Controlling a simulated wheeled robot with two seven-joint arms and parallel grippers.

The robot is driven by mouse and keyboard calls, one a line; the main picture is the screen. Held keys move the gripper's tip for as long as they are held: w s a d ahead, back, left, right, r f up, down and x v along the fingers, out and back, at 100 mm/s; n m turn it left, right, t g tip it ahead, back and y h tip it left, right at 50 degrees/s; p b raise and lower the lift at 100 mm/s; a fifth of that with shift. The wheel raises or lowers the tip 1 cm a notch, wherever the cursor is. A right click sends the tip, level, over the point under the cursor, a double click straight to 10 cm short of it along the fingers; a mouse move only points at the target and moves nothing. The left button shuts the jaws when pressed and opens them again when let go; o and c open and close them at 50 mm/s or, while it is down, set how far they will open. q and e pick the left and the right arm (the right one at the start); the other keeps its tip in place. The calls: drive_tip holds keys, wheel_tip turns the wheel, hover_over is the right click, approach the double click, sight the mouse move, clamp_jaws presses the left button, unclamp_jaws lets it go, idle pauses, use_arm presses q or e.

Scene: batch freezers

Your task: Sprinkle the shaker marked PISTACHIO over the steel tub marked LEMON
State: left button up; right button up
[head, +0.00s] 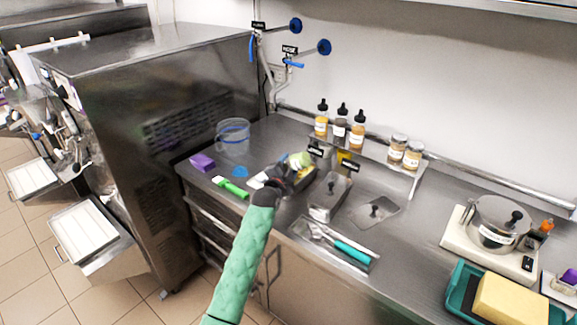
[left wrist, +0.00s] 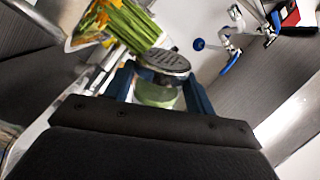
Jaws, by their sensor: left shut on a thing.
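The shaker's marking does not show. Two small black labels stand behind the tubs, one on the left (head: 316,149) and one on the right (head: 349,165); I cannot read them. A flat steel lid with a knob (head: 375,211) is right of the tub. The gripper hides part of the area behind it. My right gripper is not in view.
Several bottles (head: 340,124) and two jars (head: 405,152) stand on the back shelf. A clear round container (head: 233,137), a purple block (head: 202,162) and a green-handled tool (head: 231,188) lie left. A tray (head: 351,256) holds a teal-handled tool. A pot (head: 497,222) stands right.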

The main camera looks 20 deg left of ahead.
use_arm(q)
drive_tip(key=shift+r, duration=0.1)
drive_tip(key=shift+w+d+b, duration=0.25)
drive_tip(key=shift+w+d, duration=0.1)
drive_tip(key=shift+w, duration=0.6)
drive_tip(key=shift+w+d+b, duration=0.2)
drive_tip(key=shift+w+d, duration=0.1)
drive_tip(key=shift+w, duration=0.75)
drive_tip(key=shift+r, duration=0.1)
drive_tip(key=shift+r+p, duration=0.65)
drive_tip(key=shift+r, duration=0.1)
drive_tip(key=shift+f+b, duration=0.45)
drive_tip(key=shift+f, duration=0.45)
drive_tip(key=shift+r+p, duration=0.55)
drive_tip(key=shift+r, duration=0.3)
drive_tip(key=shift+f+b, duration=0.4)
drive_tip(key=shift+f, duration=0.5)
